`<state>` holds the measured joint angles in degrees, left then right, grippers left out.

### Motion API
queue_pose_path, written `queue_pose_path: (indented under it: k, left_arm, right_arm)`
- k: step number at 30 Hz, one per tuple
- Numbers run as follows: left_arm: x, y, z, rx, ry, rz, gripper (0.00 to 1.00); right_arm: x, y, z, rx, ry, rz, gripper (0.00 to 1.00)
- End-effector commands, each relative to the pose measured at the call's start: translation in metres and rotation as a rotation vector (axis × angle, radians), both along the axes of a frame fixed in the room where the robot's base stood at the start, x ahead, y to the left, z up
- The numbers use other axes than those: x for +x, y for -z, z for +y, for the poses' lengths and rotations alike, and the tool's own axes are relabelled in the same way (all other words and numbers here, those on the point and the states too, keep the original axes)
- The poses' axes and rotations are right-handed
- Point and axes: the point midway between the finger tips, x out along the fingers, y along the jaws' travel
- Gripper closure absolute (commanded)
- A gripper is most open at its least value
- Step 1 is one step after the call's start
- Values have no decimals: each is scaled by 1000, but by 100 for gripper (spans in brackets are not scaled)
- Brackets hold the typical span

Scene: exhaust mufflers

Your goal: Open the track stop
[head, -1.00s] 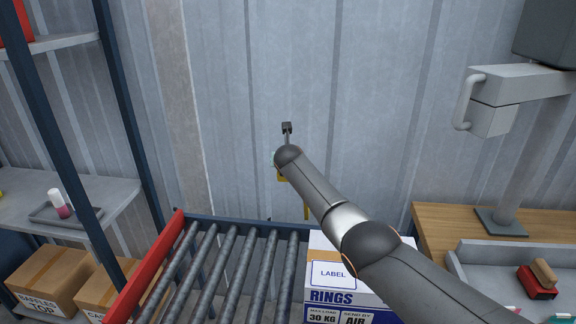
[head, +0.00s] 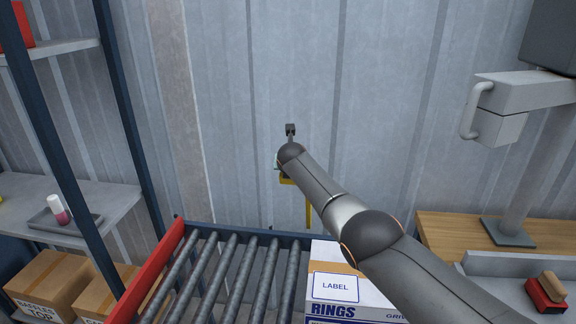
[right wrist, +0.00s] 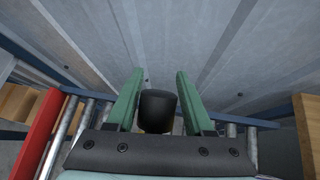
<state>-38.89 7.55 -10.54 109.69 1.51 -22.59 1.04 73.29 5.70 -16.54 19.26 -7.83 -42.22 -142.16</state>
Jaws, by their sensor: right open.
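A lever with a black grip (head: 291,130) on a thin grey rod stands behind the roller track, near a yellow post (head: 308,208). I take it to be the track stop's lever. My right arm reaches to it from the lower right, and its wrist hides the lever's lower part in the head view. In the right wrist view my right gripper (right wrist: 157,84) is open, its two green fingers on either side of the black grip (right wrist: 157,110). Gaps show on both sides, so the fingers look apart from it. My left gripper is not in view.
The roller track (head: 230,275) has a red side rail (head: 150,265). A white RINGS box (head: 340,285) sits on it, under my right arm. A corrugated wall (head: 380,100) stands close behind. A shelf rack (head: 85,215) is at left, a wooden bench (head: 450,232) at right.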

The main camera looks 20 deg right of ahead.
Motion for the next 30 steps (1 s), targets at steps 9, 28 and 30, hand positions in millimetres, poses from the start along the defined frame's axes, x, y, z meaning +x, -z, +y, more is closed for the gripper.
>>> queue_pose_path:
  k: [9, 28, 30]
  left_arm:
    - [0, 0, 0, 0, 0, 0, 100]
    - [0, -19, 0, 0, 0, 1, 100]
    - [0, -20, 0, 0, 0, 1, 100]
  right_arm:
    - [0, -1, -1, 0, 2, -3, 31]
    - [-17, -19, 7, 1, 0, -9, 31]
    - [-21, -22, 8, 0, 0, -10, 31]
